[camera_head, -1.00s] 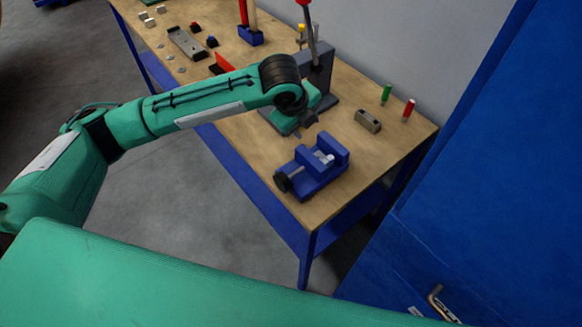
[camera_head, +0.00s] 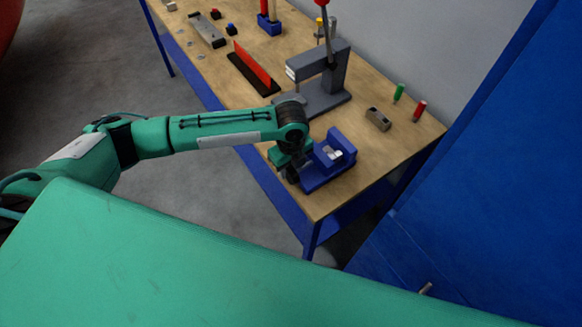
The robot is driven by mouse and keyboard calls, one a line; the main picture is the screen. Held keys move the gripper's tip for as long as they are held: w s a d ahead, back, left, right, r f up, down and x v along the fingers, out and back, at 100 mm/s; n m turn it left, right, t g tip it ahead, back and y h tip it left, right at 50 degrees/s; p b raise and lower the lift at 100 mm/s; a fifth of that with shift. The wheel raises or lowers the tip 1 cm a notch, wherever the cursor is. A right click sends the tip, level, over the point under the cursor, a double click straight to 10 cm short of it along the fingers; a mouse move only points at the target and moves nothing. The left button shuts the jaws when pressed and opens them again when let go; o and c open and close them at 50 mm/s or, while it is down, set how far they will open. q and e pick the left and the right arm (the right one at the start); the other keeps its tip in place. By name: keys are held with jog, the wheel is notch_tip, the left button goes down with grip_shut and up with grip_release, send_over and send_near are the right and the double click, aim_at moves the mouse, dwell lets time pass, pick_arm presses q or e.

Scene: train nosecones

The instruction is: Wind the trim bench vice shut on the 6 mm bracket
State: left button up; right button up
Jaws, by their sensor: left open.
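The blue bench vice (camera_head: 326,174) stands near the front edge of the wooden bench. A small pale metal piece (camera_head: 332,153) sits between its jaws; it may be the 6 mm bracket, and I cannot tell whether the jaws touch it. My left gripper (camera_head: 292,170) is at the vice's left end, by its dark hand wheel. The gripper is open, with its fingers pointing down and hard to make out. The gripper and wrist hide much of the wheel and screw, so I cannot tell whether the fingers touch the wheel. My right gripper is not in view.
A grey press (camera_head: 322,85) with an upright lever stands behind my left wrist. A red plate on a dark base (camera_head: 255,68) is left of it. A grey block (camera_head: 378,119), a green peg (camera_head: 399,92) and a red peg (camera_head: 419,110) stand right. A blue panel closes the right side.

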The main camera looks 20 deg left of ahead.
pick_arm(q)
jog(key=shift+f, duration=1.4)
grip_shut()
jog(key=shift+r+p, duration=0.1)
jog(key=shift+p, duration=0.3)
